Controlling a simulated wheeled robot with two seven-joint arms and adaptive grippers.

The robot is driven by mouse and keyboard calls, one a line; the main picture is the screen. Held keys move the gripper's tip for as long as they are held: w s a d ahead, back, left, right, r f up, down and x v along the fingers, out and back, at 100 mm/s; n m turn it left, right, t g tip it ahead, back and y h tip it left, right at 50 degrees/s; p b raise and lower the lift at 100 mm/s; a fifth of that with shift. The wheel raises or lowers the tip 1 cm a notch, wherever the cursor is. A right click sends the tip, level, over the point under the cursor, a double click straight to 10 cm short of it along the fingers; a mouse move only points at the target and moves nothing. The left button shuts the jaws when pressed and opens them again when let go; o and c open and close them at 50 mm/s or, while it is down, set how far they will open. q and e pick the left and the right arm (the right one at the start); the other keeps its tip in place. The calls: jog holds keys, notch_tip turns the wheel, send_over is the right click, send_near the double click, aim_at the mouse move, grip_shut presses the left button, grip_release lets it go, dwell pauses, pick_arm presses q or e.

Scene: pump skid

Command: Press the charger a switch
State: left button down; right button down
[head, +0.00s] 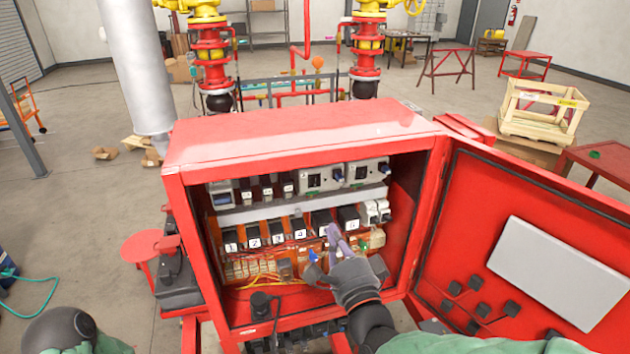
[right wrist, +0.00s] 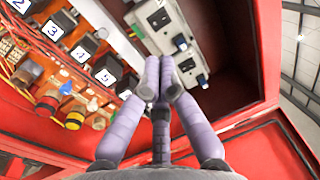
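Two grey modules with dark sockets and blue knobs sit side by side in the upper row of the open red cabinet (head: 290,138): a left one (head: 318,180) and a right one (head: 366,172). No charger lettering is readable, so I cannot tell which is charger A. Both also show in the right wrist view, one with a blue knob (right wrist: 181,43). My right gripper (head: 333,236) is inside the cabinet opening, in front of the lower row and below the modules. Its purple-grey fingers (right wrist: 160,68) are together and appear empty. My left gripper is not seen.
Numbered black relays (head: 253,238) line the lower row, with coloured buttons and yellow wires below. The red cabinet door (head: 500,225) stands open at the right. The cabinet's side walls and top edge bound the opening. A wooden crate (head: 542,112) stands behind the door.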

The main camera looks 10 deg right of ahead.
aim_at(312, 181)
dwell(0.3)
jog(key=w+p, duration=0.1)
jog(key=w, duration=0.3)
jog(key=w+r+p, duration=0.1)
jog(key=w, duration=0.4)
jog(key=w+r+p, duration=0.1)
jog(key=w+p, duration=0.1)
jog(key=w, duration=0.2)
jog(key=shift+w+a+r, duration=0.1)
jog(key=shift+w+a, duration=0.15)
jog(key=shift+w, duration=0.15)
